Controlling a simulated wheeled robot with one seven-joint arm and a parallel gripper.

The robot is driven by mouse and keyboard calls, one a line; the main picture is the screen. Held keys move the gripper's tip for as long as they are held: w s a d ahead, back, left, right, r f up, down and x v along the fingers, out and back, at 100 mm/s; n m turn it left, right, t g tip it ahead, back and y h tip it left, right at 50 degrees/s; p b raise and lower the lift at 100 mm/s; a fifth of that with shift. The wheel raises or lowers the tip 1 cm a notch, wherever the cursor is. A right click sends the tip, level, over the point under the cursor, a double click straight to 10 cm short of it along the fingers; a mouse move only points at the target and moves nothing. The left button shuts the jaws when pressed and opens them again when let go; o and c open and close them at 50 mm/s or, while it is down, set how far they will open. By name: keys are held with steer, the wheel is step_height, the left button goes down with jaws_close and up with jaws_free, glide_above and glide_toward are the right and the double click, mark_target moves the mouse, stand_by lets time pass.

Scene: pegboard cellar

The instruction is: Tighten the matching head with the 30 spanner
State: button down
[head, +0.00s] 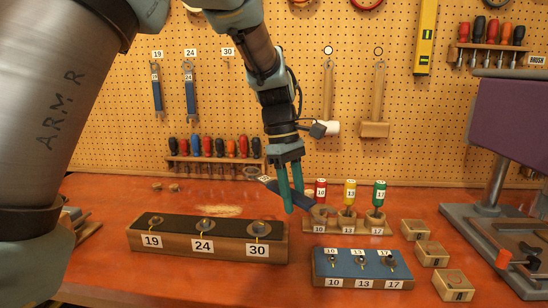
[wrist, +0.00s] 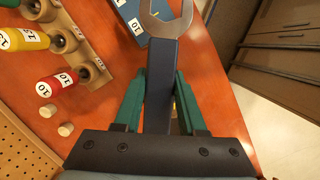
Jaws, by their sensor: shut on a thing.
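My gripper (head: 294,197) is shut on a blue-handled spanner (wrist: 162,80) and holds it above the table behind the long block. In the head view, the spanner's grey end and a small white tag (head: 264,178) point left and away; the tag's number is too small to be sure of. The wrist view shows its open jaw beyond the fingers. A long dark-topped wooden block (head: 218,250) bears heads labelled 19 (head: 155,221), 24 (head: 204,223) and 30 (head: 260,228), each with a yellow mark. The spanner is apart from the 30 head.
Two spanners (head: 190,92) hang on the pegboard; the 30 place (head: 228,53) looks empty. A blue-topped block (head: 362,270) labelled 10, 13, 17 stands right, before a screwdriver stand (head: 347,225). Small wooden blocks (head: 453,284) and a purple-and-grey machine (head: 512,140) are further right.

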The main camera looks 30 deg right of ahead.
mark_target(312, 212)
steer(key=shift+n+g+h, duration=0.5)
steer(key=shift+n+g, duration=0.2)
steer(key=s, duration=0.4)
steer(key=s+p, duration=0.1)
steer(key=s, duration=0.1)
steer(key=shift+a+r, duration=0.1)
steer(key=shift+a, duration=0.2)
step_height(312, 212, down, 7)
steer(key=b, duration=0.5)
steer(key=shift+b, duration=0.35)
steer(key=shift+f+b, duration=0.5)
steer(key=shift+f, duration=0.6)
steer(key=shift+a, duration=0.15)
